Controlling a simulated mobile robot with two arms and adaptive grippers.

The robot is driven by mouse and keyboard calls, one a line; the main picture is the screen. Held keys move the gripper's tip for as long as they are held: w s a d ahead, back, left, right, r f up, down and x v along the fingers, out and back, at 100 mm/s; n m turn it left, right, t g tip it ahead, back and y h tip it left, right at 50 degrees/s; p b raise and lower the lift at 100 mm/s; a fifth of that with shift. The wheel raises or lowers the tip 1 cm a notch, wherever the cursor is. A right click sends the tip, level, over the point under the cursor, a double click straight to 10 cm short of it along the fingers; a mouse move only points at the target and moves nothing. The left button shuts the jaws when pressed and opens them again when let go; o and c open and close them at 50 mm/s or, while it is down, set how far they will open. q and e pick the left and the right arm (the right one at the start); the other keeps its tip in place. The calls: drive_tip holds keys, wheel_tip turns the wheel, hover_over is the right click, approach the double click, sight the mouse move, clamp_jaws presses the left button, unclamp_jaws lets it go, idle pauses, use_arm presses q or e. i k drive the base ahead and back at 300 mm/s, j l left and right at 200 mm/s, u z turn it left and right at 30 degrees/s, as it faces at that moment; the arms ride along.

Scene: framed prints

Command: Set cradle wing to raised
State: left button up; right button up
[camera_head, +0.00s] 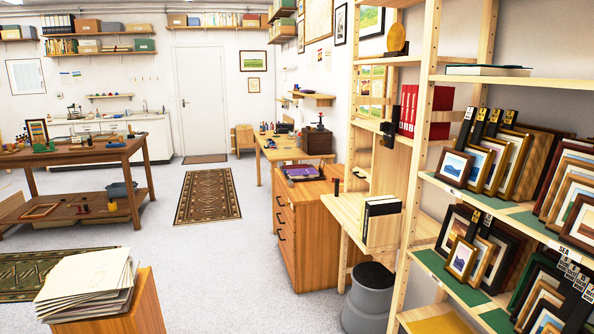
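I cannot clearly make out the cradle or its wing. A light wooden ledge (344,207) juts out level beside the shelving, with a small dark knob standing near its back edge. I cannot tell whether this ledge is the wing. Dark-spined volumes (383,208) stand at its right end. A wooden stand (148,305) at the bottom left bears a pile of pale folders (88,281), which hides its top. Neither of my grippers is in view.
Shelves of framed prints (487,165) fill the right side. A drawer cabinet (309,232) stands left of the ledge, and a grey round bin (370,294) stands below it. A workbench (75,155) is at the left. The floor in the middle is clear around a patterned rug (208,196).

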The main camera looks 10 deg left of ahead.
sight(286, 167)
drive_tip(key=i+u, duration=0.15)
drive_tip(key=i, duration=0.5)
drive_tip(key=i+l+u, duration=0.2)
drive_tip(key=i, duration=0.45)
drive_tip(key=i+l+u, duration=0.15)
drive_tip(key=i, duration=0.45)
drive_tip(key=i+u, duration=0.35)
drive_tip(key=i, duration=1.45)
drive_tip(key=i+j+z, duration=0.2)
drive_tip(key=i+z, duration=0.2)
drive_tip(key=i+j+z, duration=0.45)
drive_tip(key=i, duration=0.15)
drive_tip(key=i+j+z, duration=0.4)
drive_tip(key=j, duration=0.15)
